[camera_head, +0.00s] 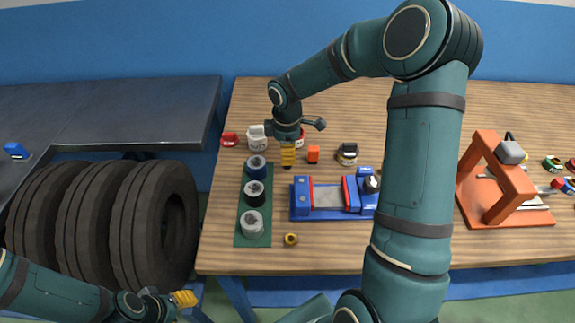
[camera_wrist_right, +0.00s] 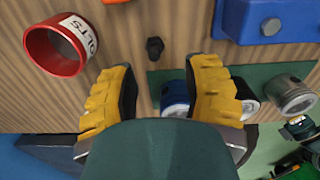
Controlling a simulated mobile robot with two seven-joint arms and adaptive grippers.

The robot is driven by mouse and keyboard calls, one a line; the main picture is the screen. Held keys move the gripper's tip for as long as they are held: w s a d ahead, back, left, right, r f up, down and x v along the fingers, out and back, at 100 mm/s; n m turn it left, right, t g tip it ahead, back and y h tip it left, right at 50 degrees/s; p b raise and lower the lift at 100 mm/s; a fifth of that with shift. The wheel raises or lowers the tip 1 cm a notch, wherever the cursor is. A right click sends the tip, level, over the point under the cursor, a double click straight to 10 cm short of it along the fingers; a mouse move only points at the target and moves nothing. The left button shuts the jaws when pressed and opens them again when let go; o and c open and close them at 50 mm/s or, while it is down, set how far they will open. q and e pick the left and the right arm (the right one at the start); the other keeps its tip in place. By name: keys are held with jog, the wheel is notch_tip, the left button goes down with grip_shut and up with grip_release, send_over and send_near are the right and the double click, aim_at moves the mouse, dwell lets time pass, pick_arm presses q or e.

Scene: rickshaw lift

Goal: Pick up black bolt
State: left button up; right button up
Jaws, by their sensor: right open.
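The black bolt (camera_wrist_right: 155,47) stands on the wooden table in the right wrist view, just beyond and between the fingertips of my right gripper (camera_wrist_right: 160,72). In the head view my right gripper (camera_head: 287,155) points down over the table, between the green mat and the orange block, with its yellow fingers apart and empty. The bolt is only a small dark spot below the fingertips there. My left gripper (camera_head: 184,299) is low at the left, away from the bolt, and its finger gap is not clear.
The green mat (camera_head: 243,231) holds several cylindrical parts. A blue vise (camera_head: 301,197) stands right of it.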

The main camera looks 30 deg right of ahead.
jog(key=f, duration=0.1)
jog(key=f+b, duration=0.1)
jog(key=f, duration=0.3)
jog(key=shift+w+d+f, duration=0.1)
jog(key=shift+w+d, duration=0.15)
grip_shut()
